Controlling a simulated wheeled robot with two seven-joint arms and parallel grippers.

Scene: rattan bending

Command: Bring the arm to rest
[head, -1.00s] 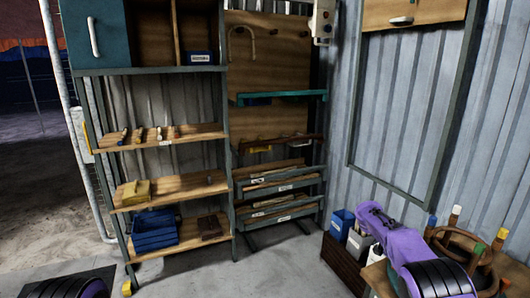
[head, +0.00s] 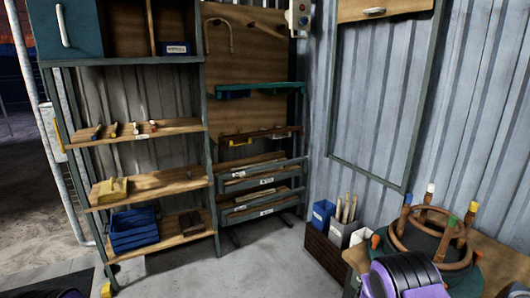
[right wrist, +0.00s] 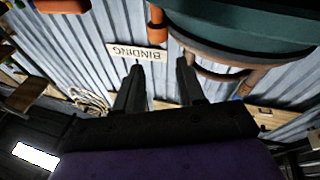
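My right arm shows in purple and black at the bottom right of the head view; its gripper is hidden there. In the right wrist view my right gripper (right wrist: 159,78) has its two dark fingers apart, with nothing between them. A round, dark green seat (right wrist: 245,25) with wooden parts is close to the fingers at the upper right.
An upturned stool (head: 436,240) with coloured leg tips sits on a wooden bench (head: 497,262) beside my right arm. A brown crate (head: 327,254) with containers stands left of it. Shelving (head: 150,188) lines the back. The floor (head: 215,272) between is clear.

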